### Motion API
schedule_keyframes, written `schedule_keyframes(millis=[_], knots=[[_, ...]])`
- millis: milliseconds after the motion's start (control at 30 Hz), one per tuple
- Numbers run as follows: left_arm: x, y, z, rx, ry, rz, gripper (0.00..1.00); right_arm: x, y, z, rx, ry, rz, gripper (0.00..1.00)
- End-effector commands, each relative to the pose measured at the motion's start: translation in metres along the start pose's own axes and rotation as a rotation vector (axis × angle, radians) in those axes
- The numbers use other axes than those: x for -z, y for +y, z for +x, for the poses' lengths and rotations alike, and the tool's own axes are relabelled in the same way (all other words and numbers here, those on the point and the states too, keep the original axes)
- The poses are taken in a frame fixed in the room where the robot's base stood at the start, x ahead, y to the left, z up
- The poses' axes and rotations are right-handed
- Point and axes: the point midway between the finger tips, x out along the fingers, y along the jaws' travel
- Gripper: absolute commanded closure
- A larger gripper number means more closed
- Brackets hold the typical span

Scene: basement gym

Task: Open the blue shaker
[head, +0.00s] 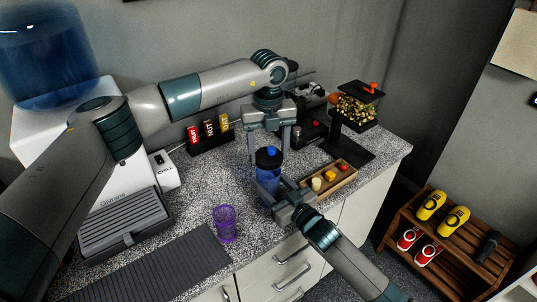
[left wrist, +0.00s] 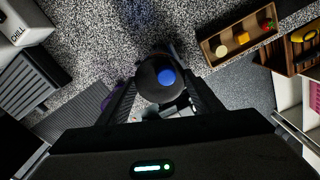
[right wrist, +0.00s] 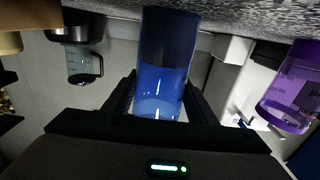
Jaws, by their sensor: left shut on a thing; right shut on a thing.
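The blue shaker (head: 268,178) stands upright near the front of the speckled counter, with a black lid (head: 268,160) topped by a blue cap (head: 271,151). My left gripper (head: 269,150) comes down from above and is shut on the black lid; the left wrist view shows the lid (left wrist: 152,88) and cap (left wrist: 166,77) between its fingers. My right gripper (head: 276,192) reaches in from the front right and is shut on the shaker's body; the right wrist view shows the translucent blue body (right wrist: 163,65) between its fingers. The lid appears to sit on the body.
A purple cup (head: 225,223) stands left of the shaker. A wooden tray (head: 334,183) with small food pieces lies to its right. Behind are a rack of colored packs (head: 209,134) and a black stand (head: 347,145). A dark ribbed mat (head: 160,268) lies front left.

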Motion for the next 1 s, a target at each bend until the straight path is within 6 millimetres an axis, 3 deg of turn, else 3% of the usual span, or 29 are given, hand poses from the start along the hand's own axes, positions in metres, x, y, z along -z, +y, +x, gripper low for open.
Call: schedule_keyframes(millis=[233,533,567,633,1000], knots=[[0.0,0.0,-0.025,0.001,-0.001,0.0,0.68,-0.001,0.0,0.0,0.0,-0.001,0.001,1.0],[0.0,0.0,-0.028,0.0,0.0,0.0,0.68,-0.001,0.0,0.0,0.0,-0.001,0.001,1.0],[0.0,0.0,-0.028,0.0,0.0,0.0,0.68,-0.001,0.0,0.0,0.0,-0.001,0.001,0.44],[0.0,0.0,-0.028,0.0,0.0,0.0,0.68,-0.001,0.0,0.0,0.0,-0.001,0.001,0.27],[0.0,0.0,-0.027,0.0,0.0,0.0,0.68,-0.001,0.0,-0.001,0.0,-0.001,0.0,0.27]])
